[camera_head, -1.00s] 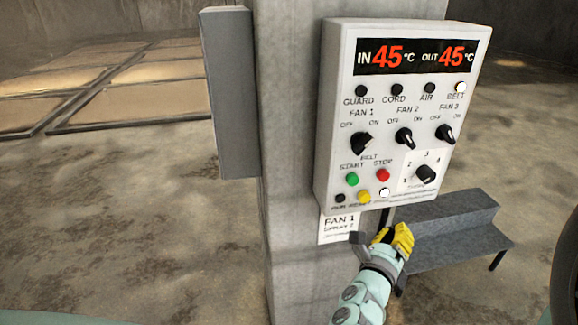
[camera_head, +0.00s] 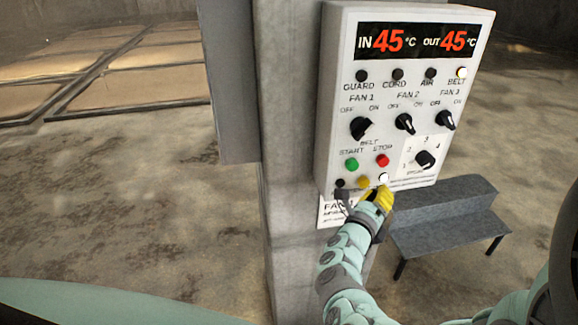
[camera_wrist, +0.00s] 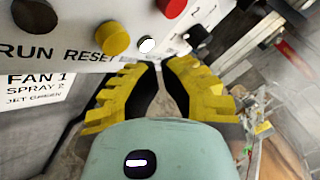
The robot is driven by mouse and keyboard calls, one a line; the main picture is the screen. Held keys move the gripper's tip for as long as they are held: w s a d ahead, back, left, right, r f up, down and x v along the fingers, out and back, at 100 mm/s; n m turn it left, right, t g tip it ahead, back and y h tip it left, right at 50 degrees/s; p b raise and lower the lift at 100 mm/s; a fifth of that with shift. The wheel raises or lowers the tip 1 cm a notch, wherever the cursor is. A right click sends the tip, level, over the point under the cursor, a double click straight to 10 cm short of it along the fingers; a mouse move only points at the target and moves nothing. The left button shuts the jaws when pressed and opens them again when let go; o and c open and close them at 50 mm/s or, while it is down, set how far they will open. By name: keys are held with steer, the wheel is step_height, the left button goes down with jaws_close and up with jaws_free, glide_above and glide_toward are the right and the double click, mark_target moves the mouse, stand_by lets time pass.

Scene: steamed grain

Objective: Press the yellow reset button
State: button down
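The yellow reset button (camera_head: 363,182) is on the lower left of the white control panel (camera_head: 330,110). It shows large in the wrist view (camera_wrist: 115,38), above the printed word RESET. My gripper (camera_head: 377,192) is just below the panel's bottom row in the head view.
The green start (camera_head: 351,164) and red stop (camera_head: 383,160) buttons sit above, and the black RUN knob (camera_head: 340,183) sits left of the yellow button. A concrete pillar (camera_head: 285,120) backs the panel. A grey step bench (camera_head: 440,230) stands to the right below.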

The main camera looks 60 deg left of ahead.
steer(key=shift+w+a, duration=0.3)
steer(key=shift+a, duration=0.2)
steer(key=c, duration=1.7)
jaws_free()
steer(key=shift+w+a+f+b, duration=0.15)
steer(key=shift+a+b, duration=0.2)
steer(key=shift+b, duration=0.5)
jaws_close()
steer(key=shift+w+a+b, duration=0.2)
steer(key=shift+a+b, duration=0.35)
steer(key=shift+b, duration=0.1)
steer(key=shift+s+d, duration=0.1)
steer(key=shift+d, duration=0.05)
steer(key=shift+s+d, duration=0.35)
steer(key=shift+d, duration=0.3)
steer(key=shift+d, duration=0.1)
